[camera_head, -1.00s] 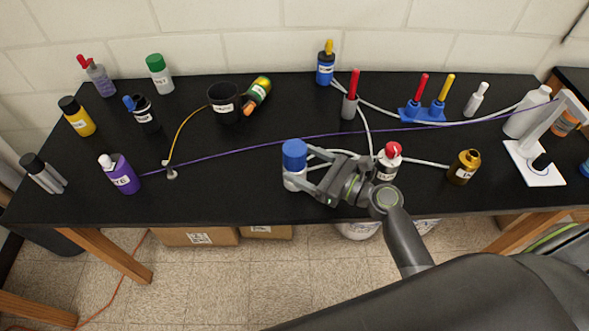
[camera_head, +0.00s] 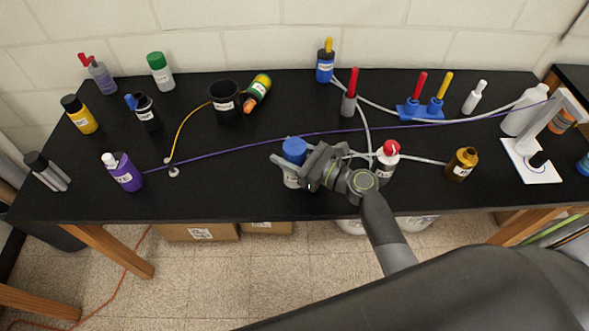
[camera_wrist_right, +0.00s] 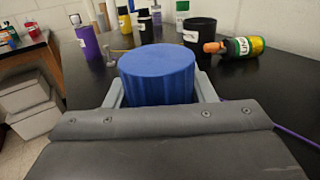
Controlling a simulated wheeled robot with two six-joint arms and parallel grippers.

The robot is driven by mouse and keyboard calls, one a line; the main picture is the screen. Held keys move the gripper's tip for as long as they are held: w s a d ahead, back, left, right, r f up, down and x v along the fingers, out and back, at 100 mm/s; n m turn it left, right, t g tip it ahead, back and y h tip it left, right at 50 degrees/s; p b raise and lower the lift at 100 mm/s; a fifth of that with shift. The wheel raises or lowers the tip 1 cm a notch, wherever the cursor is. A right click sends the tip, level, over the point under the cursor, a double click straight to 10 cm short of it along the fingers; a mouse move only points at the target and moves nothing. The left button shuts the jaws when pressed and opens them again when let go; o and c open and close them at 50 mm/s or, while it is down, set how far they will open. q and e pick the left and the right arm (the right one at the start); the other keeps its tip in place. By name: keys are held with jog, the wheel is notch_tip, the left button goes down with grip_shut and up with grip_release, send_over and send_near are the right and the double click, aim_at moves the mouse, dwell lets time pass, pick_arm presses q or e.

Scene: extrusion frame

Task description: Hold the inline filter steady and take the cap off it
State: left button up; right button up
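A pale upright canister with a wide blue cap (camera_head: 294,149), which appears to be the inline filter, stands near the front edge of the black bench. The blue cap (camera_wrist_right: 157,75) fills the middle of the right wrist view and is on the body. My right gripper (camera_head: 284,164) is at the canister, with a finger on each side of it just below the cap's top. Both finger ends show beside the cap in the wrist view; whether they touch it is hidden. My left gripper is out of view.
A red-capped bottle (camera_head: 386,161) stands close to the right of my gripper, and a brown bottle (camera_head: 461,165) is farther right. A purple line (camera_head: 250,148) and pale tubes cross the bench.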

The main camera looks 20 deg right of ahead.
jog(key=c, duration=0.7)
jog(key=shift+o, duration=0.2)
notch_tip(320, 180, up, 10)
jog(key=shift+r+p, duration=0.1)
jog(key=shift+p, duration=0.95)
jog(key=o, duration=0.7)
jog(key=c, duration=0.7)
jog(key=shift+c, duration=0.2)
